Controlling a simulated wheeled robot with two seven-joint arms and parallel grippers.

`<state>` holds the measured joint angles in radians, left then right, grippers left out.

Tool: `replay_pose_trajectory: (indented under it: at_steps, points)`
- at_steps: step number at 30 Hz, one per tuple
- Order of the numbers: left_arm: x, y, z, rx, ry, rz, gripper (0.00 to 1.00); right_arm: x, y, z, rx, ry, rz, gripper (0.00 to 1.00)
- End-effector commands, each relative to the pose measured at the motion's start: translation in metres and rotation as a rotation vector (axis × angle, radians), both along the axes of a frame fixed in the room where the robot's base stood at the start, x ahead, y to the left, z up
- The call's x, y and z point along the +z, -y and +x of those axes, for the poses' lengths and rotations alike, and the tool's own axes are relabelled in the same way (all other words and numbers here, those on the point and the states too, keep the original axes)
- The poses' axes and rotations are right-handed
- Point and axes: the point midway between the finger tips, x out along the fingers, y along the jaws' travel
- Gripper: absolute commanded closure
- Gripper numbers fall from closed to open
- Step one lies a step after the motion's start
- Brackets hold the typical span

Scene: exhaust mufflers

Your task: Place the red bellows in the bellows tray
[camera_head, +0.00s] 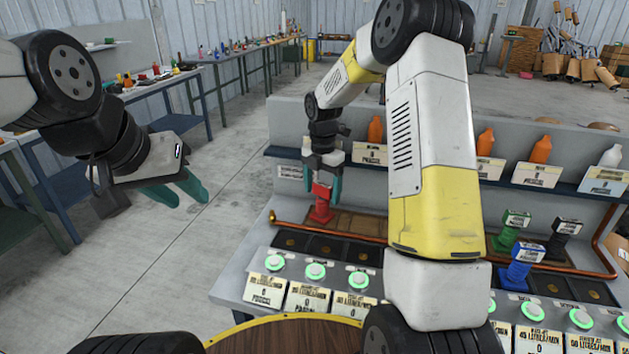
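A red piece (320,206), which I take to be the red bellows, stands upright at the left end of the workbench, beside a brown wooden patch. My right gripper (322,183) points down over it, with teal fingers on either side of its top. I cannot tell whether they press on it. My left gripper (180,191) is off to the left over the floor, empty, its teal fingers apart. I cannot make out which holder is the bellows tray; dark trays (330,246) with round copper-coloured marks lie in front of the red piece.
Green (512,229), black (561,239) and blue (519,264) pieces stand on the right side of the bench. A copper pipe (380,237) edges the bench. Lit green buttons (316,271) line its front. Orange bottles (541,149) stand on the shelf. My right arm hides the bench's middle.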

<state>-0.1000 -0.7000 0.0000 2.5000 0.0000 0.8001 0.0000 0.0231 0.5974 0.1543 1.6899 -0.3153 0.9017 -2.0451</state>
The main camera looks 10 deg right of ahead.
Motion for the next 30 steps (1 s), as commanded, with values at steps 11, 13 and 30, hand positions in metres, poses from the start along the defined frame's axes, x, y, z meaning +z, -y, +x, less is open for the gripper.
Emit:
replay_pose_trajectory:
  at_steps: [11, 13, 30]
  points:
    - [0.000, 0.000, 0.000, 0.000, 0.000, 0.000, 0.64, 0.022, 0.000, 0.001, -0.001, 0.005, 0.001, 0.22]
    - [0.000, 0.000, 0.000, 0.000, 0.000, 0.000, 0.64, 0.037, 0.000, 0.001, -0.001, 0.006, 0.001, 0.22]
    - [0.000, 0.000, 0.000, 0.000, 0.000, 0.000, 0.64, 0.126, 0.000, -0.003, -0.022, 0.008, 0.001, 0.22]
